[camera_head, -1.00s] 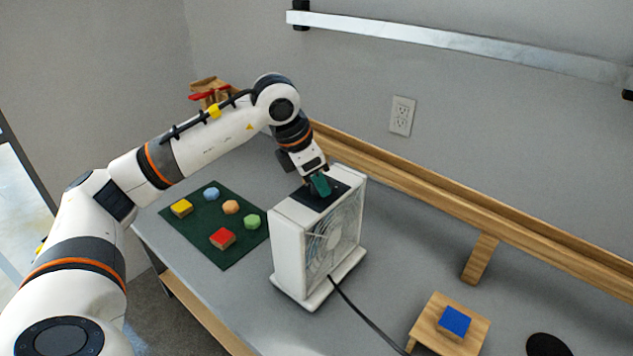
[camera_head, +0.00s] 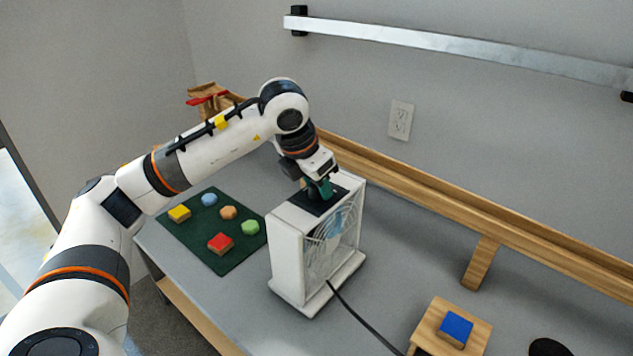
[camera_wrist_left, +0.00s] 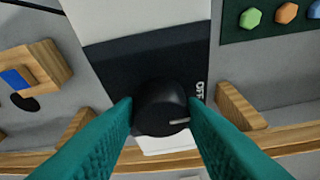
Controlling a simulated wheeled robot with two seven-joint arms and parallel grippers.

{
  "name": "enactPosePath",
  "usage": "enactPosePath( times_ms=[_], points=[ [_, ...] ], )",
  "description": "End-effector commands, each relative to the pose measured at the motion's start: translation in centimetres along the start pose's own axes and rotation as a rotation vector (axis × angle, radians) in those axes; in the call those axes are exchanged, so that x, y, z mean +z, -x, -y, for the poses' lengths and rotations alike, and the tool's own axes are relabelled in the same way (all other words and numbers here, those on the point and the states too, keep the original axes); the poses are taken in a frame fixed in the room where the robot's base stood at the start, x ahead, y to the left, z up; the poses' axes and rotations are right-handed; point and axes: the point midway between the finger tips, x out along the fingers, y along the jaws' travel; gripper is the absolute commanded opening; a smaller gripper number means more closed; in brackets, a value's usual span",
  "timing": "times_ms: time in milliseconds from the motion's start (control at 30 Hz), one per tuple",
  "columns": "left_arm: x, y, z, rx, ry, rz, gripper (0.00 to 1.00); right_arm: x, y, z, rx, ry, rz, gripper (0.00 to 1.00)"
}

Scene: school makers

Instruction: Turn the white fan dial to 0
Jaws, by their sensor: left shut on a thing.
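The white fan (camera_head: 292,252) stands upright on the grey table, with a dark panel (camera_head: 312,201) on its top. In the left wrist view, the black dial (camera_wrist_left: 160,106) sits on that dark panel, with "OFF" lettering beside it. The dial's pale pointer line is toward the right in that view, a little below the lettering. My left gripper (camera_head: 322,190) is over the fan's top, its teal fingers (camera_wrist_left: 160,112) shut on the dial from both sides. The fingers partly hide the dial in the head view. My right gripper is not in view.
A green mat (camera_head: 205,245) with several coloured blocks lies left of the fan. A small wooden stand (camera_head: 475,332) with a blue block (camera_head: 456,325) is at the right front. A black cord (camera_head: 365,318) runs from the fan. A wooden rail (camera_head: 420,203) runs along the wall.

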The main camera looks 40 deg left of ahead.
Motion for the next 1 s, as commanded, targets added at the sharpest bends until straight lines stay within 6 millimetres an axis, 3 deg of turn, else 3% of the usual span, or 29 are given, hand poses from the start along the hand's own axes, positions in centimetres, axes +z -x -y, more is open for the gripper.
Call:
enactPosePath(
  times_ms=[67,100,233,633,1000],
  points=[
    [-0.1,0.1,0.1,-0.003,0.003,-0.004,0.14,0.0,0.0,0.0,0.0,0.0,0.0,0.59],
    [-0.1,0.1,0.1,-0.003,0.003,-0.004,0.38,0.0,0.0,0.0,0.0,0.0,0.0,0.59],
    [-0.1,0.1,0.1,-0.002,0.002,-0.003,0.58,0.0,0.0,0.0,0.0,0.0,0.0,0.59],
    [-0.1,0.9,0.0,-0.001,0.0,-0.005,0.58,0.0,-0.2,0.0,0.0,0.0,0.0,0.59],
    [-0.1,8.4,0.1,-0.001,0.001,-0.008,0.58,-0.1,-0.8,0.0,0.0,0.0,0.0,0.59]
  ],
)
